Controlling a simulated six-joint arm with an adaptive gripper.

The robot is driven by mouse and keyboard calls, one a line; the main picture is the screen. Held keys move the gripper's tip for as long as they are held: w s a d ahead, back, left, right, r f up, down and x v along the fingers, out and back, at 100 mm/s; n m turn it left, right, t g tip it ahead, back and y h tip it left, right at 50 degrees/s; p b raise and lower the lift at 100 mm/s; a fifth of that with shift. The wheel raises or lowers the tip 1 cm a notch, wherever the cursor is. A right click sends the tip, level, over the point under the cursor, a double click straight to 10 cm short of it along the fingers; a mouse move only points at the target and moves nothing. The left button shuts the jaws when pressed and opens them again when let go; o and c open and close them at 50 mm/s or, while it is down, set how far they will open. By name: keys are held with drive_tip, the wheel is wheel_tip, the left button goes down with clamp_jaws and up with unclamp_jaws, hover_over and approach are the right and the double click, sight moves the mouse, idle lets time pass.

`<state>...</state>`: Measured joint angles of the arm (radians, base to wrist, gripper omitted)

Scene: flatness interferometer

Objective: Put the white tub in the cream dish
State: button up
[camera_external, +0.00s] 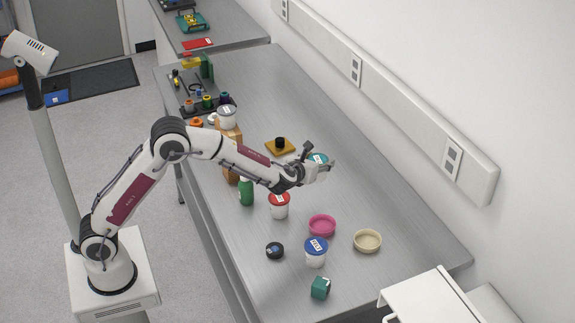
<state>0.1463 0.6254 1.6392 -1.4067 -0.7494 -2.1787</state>
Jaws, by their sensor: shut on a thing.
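My gripper (325,169) is over the middle of the bench, beside a tub with a teal lid (317,158). It is shut on this tub, whose body is mostly hidden by the gripper. The cream dish (367,241) sits on the bench at the right, apart from my gripper and with nothing seen in it.
A pink dish (322,225) lies left of the cream dish. A dark round puck (275,251), a teal block (320,288) and a green bottle (246,192) stand near the front. The bench's right side is clear.

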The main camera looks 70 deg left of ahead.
drive_tip(key=w+d+r+m+t+h, duration=0.1)
drive_tip(key=d, duration=1.2)
drive_tip(key=w+d+r+m+h, duration=0.1)
drive_tip(key=d+r+m+h, duration=0.1)
drive_tip(key=d, duration=1.1)
drive_tip(key=shift+w+r+t, duration=0.15)
drive_tip(key=shift+w+t, duration=0.25)
wheel_tip(320, 180, down, 6)
drive_tip(key=shift+f, duration=0.25)
drive_tip(key=shift+f, duration=1.8)
drive_tip(key=shift+f, duration=0.25)
drive_tip(key=o, duration=1.2)
